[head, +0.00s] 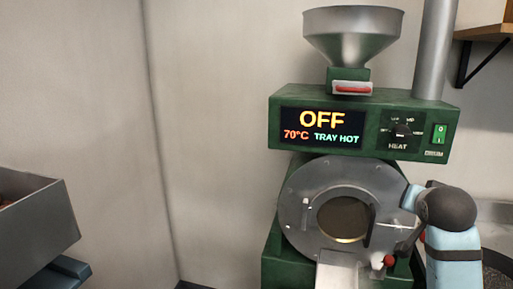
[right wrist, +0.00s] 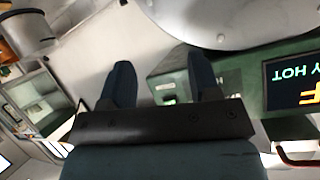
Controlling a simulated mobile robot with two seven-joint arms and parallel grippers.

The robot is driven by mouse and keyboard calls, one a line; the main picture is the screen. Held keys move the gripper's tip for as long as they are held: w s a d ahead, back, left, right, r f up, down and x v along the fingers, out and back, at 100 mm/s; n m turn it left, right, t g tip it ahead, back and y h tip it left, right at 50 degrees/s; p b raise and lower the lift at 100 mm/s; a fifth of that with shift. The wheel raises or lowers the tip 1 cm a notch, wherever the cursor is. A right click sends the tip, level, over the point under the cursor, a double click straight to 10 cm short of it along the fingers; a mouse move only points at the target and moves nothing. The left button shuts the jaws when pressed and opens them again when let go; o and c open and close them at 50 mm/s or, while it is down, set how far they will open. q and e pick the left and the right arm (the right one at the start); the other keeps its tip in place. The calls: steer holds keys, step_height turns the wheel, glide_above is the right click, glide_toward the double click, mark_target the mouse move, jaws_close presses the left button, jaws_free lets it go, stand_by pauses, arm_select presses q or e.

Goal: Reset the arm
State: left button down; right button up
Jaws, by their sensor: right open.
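My right arm comes in at the lower right of the head view, in front of the green roasting machine (head: 285,125). Its gripper cannot be made out there. In the right wrist view my right gripper (right wrist: 163,82) is open, with two dark blue fingers apart and nothing between them. Beyond the fingers, the green machine and its display (right wrist: 294,82) appear upside down. In the head view the display reads OFF, 70°C, TRAY HOT. My left gripper is not in view.
The machine has a steel hopper (head: 352,32) on top and a round front plate (head: 300,205) with a glass window. A metal bin (head: 45,220) stands at the left edge. A wooden shelf (head: 485,31) is at the upper right. Open space lies between bin and machine.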

steer(key=s+a+f+n+g+y, duration=0.1)
steer(key=s+a+f+n+g, duration=0.15)
steer(key=s+f, duration=0.5)
steer(key=s+a+f+n+g+y, duration=0.1)
steer(key=s+a+f+n+y, duration=0.2)
steer(key=f, duration=0.8)
steer(key=s+a+f+n+g+y, duration=0.1)
steer(key=s+a+f, duration=0.1)
steer(key=s+f, duration=0.35)
steer(key=s+a+f+n+g, duration=0.2)
steer(key=s+f, duration=0.1)
steer(key=s, duration=0.6)
steer(key=s+a+f+n+g+y, duration=0.1)
steer(key=s+a+f, duration=0.25)
steer(key=s, duration=0.35)
steer(key=w+a+f+n+t+y+p, duration=0.1)
steer(key=w+a+t+p, duration=0.4)
steer(key=p, duration=0.5)
steer(key=shift+w+a+f+t+y, duration=0.4)
steer(key=shift+f+t+y, duration=0.3)
steer(key=shift+f+t, duration=0.4)
steer(key=shift+d+f, duration=0.1)
